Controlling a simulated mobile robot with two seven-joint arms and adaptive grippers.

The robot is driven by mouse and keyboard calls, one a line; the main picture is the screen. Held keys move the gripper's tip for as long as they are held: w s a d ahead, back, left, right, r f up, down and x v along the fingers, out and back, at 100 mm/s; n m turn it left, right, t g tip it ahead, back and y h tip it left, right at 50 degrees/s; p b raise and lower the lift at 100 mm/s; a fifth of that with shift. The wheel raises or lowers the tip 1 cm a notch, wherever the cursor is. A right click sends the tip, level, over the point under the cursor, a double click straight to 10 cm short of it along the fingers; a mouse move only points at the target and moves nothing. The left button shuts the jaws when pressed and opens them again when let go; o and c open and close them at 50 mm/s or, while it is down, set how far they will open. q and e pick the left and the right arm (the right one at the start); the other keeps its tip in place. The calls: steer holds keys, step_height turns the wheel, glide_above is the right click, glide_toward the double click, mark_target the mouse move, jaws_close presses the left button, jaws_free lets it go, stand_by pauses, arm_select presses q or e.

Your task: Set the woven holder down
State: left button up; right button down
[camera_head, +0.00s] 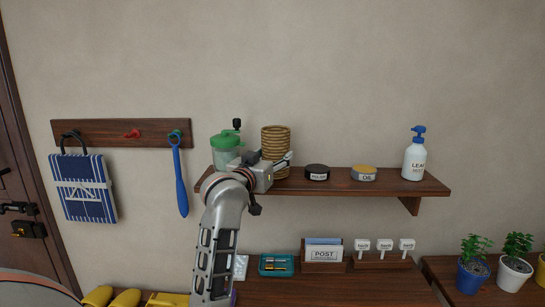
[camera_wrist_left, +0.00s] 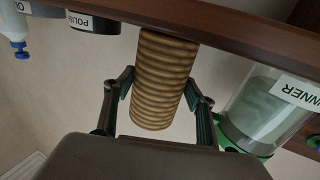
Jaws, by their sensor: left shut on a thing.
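The woven holder (camera_head: 275,140) is a tan ribbed cylinder standing upright at the wall shelf (camera_head: 335,181), between the green-lidded jar and the dark tin. My left gripper (camera_head: 281,166) reaches up from below and is shut on it. In the left wrist view, which is upside down, the fingers lie on either side of the holder (camera_wrist_left: 160,75). The holder's lower end meets the shelf edge (camera_wrist_left: 235,40) in that view. I cannot tell whether its base touches the shelf top. My right gripper is not in view.
The green-lidded jar (camera_head: 226,150) is close on the left. The dark polish tin (camera_head: 317,172), oil tin (camera_head: 363,173) and pump bottle (camera_head: 415,155) stand to the right. A blue brush (camera_head: 180,180) hangs left. Below is a cabinet top with a post box (camera_head: 324,253).

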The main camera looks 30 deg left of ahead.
arm_select(q)
steer(key=shift+f, duration=0.25)
steer(key=o, duration=1.1)
steer(key=shift+r, duration=0.3)
steer(key=s, duration=0.4)
steer(key=s+d, duration=0.1)
steer(key=s, duration=0.3)
steer(key=s+d, duration=0.1)
steer(key=s, duration=0.2)
steer(key=shift+s+d+f, duration=0.15)
steer(key=shift+s+d, duration=0.05)
steer(key=shift+s, duration=0.2)
